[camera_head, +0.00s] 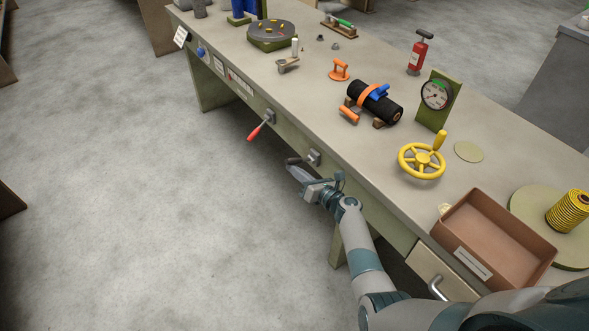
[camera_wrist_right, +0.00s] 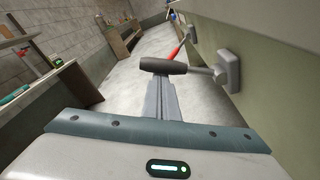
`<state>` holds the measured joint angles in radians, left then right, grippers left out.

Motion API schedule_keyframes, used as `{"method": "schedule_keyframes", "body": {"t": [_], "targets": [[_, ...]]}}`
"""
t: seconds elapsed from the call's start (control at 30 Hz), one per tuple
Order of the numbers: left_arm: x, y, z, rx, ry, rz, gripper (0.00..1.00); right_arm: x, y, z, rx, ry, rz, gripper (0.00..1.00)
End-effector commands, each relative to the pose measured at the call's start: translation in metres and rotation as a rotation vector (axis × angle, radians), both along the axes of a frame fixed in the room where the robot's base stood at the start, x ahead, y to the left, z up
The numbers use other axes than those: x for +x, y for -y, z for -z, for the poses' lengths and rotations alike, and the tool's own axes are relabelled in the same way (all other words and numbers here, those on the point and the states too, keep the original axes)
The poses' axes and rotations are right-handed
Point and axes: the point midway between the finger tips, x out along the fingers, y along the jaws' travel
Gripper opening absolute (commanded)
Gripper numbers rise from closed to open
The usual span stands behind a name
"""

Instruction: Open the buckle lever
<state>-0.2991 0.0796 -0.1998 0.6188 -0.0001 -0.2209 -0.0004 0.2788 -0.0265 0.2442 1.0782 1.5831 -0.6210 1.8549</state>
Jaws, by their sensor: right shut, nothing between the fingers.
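A black roll (camera_head: 388,108) rests on small brown supports on the bench, with an orange strap (camera_head: 367,94) around it. My right gripper (camera_head: 297,173) is shut and empty, off the bench's front side and well away from the buckle. Its closed fingers (camera_wrist_right: 160,100) point at a dark crank handle (camera_wrist_right: 163,66) on a grey wall mount; I cannot tell whether they touch. The handle also shows in the head view (camera_head: 292,161). My left gripper is not in view.
A red-handled lever (camera_head: 254,133) sticks out of the bench front. An orange handle (camera_head: 348,116), a yellow valve wheel (camera_head: 421,162), a gauge (camera_head: 436,95) and a brown tray (camera_head: 453,222) stand around the roll. The floor left of the bench is clear.

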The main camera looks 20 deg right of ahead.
Motion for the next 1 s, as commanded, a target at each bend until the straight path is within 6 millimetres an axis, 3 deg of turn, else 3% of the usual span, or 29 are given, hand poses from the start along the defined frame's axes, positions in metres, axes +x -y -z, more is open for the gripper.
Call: {"method": "schedule_keyframes", "body": {"t": [0.3,1.0], "targets": [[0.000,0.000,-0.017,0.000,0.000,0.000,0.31,0.002,0.004,-0.014,0.036,-0.013,0.000,0.00],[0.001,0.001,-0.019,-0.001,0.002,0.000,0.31,0.003,0.005,-0.018,0.034,-0.007,0.002,0.00]]}}
